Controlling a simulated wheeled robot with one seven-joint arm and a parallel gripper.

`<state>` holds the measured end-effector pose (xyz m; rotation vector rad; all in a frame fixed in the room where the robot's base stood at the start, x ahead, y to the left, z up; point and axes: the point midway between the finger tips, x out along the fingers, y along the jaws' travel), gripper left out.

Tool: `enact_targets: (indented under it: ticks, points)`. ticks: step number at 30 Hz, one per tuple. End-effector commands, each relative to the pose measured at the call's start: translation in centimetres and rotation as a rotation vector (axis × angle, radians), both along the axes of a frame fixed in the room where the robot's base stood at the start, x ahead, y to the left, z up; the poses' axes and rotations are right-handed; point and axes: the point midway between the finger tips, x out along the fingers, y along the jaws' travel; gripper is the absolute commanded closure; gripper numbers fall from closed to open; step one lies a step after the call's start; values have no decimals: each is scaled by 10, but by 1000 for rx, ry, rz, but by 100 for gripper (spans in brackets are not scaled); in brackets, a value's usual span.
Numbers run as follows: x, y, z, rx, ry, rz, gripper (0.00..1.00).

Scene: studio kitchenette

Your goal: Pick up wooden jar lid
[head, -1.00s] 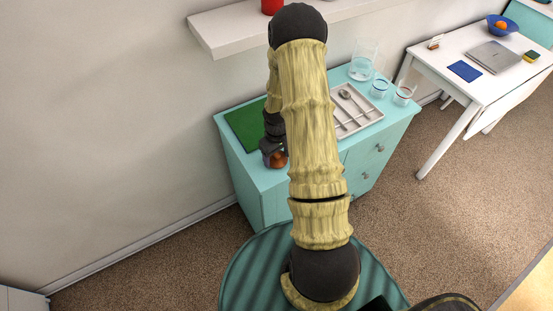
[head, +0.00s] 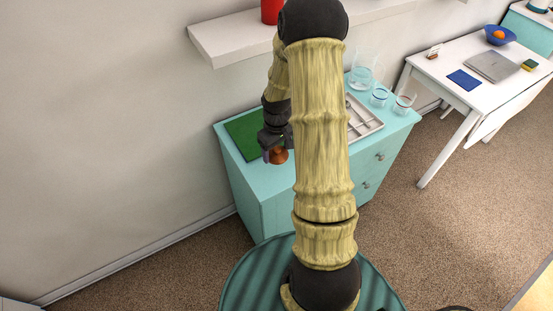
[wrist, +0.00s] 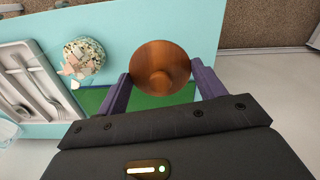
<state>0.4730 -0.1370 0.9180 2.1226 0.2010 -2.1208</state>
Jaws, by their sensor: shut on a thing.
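In the head view the lid (head: 278,155) shows as a small orange-brown shape below the dark gripper (head: 271,148), over the turquoise cabinet top. I cannot tell how far it is above the surface. Part of the cabinet top is hidden behind my arm.
A green mat (head: 243,135) lies on the cabinet top (wrist: 205,30) beside the lid. A round container with mottled contents (wrist: 85,57) and a cutlery tray (wrist: 30,85) are to the left in the wrist view. Glasses (head: 379,96) stand at the back right. A shelf (head: 235,40) hangs above.

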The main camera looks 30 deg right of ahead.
Motion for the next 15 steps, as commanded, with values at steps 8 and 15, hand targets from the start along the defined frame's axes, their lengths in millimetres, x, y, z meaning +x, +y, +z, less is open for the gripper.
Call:
enact_targets:
  ticks: [8,15]
  points:
    - [0,0,23,1,0,0,53]
    - [0,0,24,1,1,0,53]
